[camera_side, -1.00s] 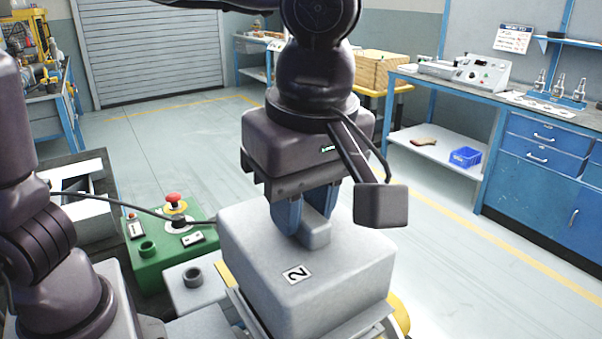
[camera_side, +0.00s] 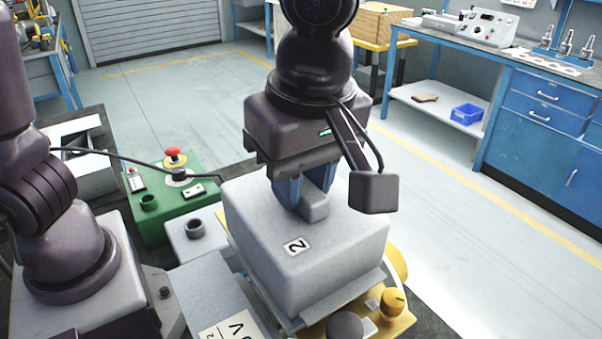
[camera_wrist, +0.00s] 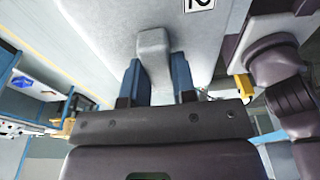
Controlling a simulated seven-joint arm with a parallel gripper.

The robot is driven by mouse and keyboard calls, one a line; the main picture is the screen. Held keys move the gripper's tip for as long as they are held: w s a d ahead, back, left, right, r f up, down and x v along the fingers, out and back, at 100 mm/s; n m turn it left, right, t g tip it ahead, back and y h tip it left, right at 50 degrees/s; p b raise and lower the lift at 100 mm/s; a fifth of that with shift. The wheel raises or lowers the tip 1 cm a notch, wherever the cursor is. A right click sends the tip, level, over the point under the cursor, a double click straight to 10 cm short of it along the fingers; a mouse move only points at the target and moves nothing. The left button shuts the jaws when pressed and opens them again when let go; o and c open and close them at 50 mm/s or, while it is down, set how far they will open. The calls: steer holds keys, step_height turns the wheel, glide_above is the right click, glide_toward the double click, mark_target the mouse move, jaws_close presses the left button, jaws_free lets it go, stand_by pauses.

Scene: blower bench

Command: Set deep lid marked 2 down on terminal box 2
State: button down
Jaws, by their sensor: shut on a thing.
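The deep lid (camera_side: 330,245) is a large light-grey box shape with a label marked 2 on top. My gripper (camera_side: 303,198) is shut on the raised grip block at the top of the lid, one blue finger on each side. The wrist view also shows the fingers (camera_wrist: 157,78) around the block, with part of the label at the top edge. The lid is about level, over a grey flanged part of terminal box 2 (camera_side: 293,321) on a yellow base. The lid hides most of the box, and I cannot tell whether they touch.
A yellow knob (camera_side: 393,302) and a dark round part (camera_side: 344,326) sit close below the lid. A green control box (camera_side: 160,205) with a red button stands to the left, near a grey block (camera_side: 195,240). Open floor lies to the right.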

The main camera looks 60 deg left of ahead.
steer(key=shift+f, duration=0.85)
stand_by(0.7)
steer(key=c, duration=0.8)
jaws_free()
steer(key=shift+c, duration=0.2)
step_height(320, 180, up, 13)
steer(key=d, duration=0.2)
steer(key=shift+f, duration=0.15)
